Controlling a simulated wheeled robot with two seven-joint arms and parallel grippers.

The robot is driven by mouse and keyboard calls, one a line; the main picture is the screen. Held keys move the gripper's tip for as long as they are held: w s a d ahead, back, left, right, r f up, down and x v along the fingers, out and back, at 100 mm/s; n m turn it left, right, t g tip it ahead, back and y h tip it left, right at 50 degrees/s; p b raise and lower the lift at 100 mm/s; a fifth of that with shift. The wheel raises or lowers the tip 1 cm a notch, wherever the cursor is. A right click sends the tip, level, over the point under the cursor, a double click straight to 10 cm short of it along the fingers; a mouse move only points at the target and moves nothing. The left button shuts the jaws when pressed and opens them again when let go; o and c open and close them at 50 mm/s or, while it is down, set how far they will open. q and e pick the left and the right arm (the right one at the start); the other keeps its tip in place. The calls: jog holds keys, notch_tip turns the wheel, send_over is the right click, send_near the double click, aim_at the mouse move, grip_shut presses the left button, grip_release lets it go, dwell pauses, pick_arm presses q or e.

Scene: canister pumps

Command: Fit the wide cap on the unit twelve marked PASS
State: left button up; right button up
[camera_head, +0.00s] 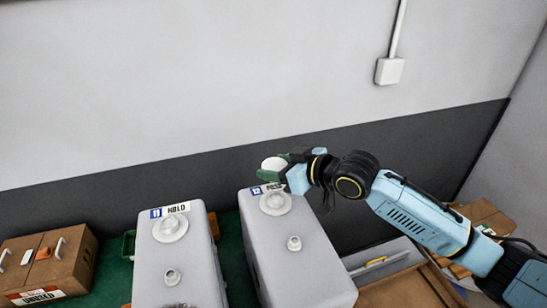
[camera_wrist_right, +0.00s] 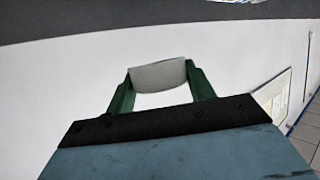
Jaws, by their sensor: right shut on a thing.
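A white wide cap (camera_head: 274,163) is held between the green fingers of my right gripper (camera_head: 275,166), above the far end of unit twelve. In the right wrist view the cap (camera_wrist_right: 158,74) sits between both fingertips (camera_wrist_right: 160,82). Unit twelve (camera_head: 300,268) is a grey canister with a label (camera_head: 268,188) reading 12 and a partly covered word that looks like PASS. Its wide round neck (camera_head: 275,203) is bare, below and apart from the cap. A smaller fitting (camera_head: 294,243) stands nearer on its top. My left gripper is not in view.
Unit eleven (camera_head: 178,265), marked HOLD, stands left of unit twelve with a narrow gap between. A brown box (camera_head: 48,262) with a label stands at the far left. Open cardboard boxes (camera_head: 400,290) lie at right. A grey wall (camera_head: 200,80) rises behind.

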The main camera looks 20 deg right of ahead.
aim_at(278, 198)
jog(key=shift+s+f, duration=0.3)
jog(key=shift+f, duration=0.55)
notch_tip(278, 198, down, 4)
jog(key=b, duration=0.3)
jog(key=shift+w+r, duration=0.1)
jog(key=shift+r, duration=0.15)
jog(key=shift+f+b, duration=0.35)
jog(key=shift+b, duration=0.3)
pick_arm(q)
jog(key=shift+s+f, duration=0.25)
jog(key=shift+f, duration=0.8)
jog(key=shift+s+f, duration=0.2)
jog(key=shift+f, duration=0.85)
pick_arm(e)
jog(key=shift+r, duration=0.1)
pick_arm(q)
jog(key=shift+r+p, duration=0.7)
jog(key=shift+p, duration=0.1)
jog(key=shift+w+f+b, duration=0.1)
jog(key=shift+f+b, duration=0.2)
jog(key=shift+b, duration=0.05)
pick_arm(e)
jog(key=shift+f, duration=0.9)
jog(key=shift+f, duration=0.1)
